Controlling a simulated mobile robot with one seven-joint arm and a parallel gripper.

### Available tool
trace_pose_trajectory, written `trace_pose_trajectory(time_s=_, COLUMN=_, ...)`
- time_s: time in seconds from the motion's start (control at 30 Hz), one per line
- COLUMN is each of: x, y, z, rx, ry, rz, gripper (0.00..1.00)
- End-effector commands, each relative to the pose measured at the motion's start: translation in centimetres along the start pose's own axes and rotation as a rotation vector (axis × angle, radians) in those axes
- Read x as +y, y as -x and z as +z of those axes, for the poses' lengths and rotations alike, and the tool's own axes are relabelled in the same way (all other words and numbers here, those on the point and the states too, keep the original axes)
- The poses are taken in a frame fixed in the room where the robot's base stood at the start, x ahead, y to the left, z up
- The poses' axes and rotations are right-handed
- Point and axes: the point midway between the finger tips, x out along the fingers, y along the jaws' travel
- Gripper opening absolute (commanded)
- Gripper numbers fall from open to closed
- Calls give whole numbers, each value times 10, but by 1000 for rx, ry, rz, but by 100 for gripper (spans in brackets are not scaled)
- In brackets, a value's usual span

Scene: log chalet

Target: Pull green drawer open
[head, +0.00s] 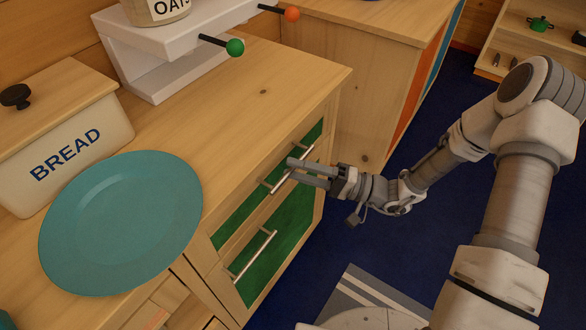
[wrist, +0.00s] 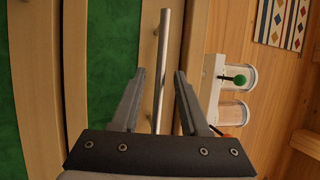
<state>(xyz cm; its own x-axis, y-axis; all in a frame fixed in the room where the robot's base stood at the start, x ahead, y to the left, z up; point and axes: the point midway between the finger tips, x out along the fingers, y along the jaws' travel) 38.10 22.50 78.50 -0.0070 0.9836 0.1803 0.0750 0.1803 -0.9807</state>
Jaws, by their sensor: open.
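The upper green drawer (head: 236,222) is in the wooden counter in the head view, its front looking flush with the cabinet. Its metal bar handle (head: 275,184) runs along the front. Below it is a second green front (head: 287,236) with its own bar handle (head: 250,256). My gripper (head: 290,168) is open at the upper handle. In the wrist view, the bar handle (wrist: 163,60) runs upright between the two open fingers (wrist: 160,73). I cannot tell whether either finger touches it. The fingers hide part of the handle in the head view.
On the counter are a teal plate (head: 120,222), a bread box (head: 70,150) and a white shelf (head: 165,62) with green (head: 235,47) and orange (head: 292,14) knobs. Another wooden cabinet (head: 345,75) stands just beyond the drawers. Blue floor (head: 425,235) is open in front.

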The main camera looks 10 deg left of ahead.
Motion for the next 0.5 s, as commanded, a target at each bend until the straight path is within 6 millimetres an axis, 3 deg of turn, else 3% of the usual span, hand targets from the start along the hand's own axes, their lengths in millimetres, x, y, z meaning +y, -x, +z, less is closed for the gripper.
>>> trace_pose_trajectory(time_s=0.13, x=0, y=-10, z=0, rx=-1, ry=0, rz=0, gripper=45)
trace_pose_trajectory(time_s=0.43, x=0, y=-12, z=0, rx=1, ry=1, rz=0, gripper=45)
trace_pose_trajectory(time_s=0.5, x=0, y=-12, z=0, rx=1, ry=1, rz=0, gripper=32)
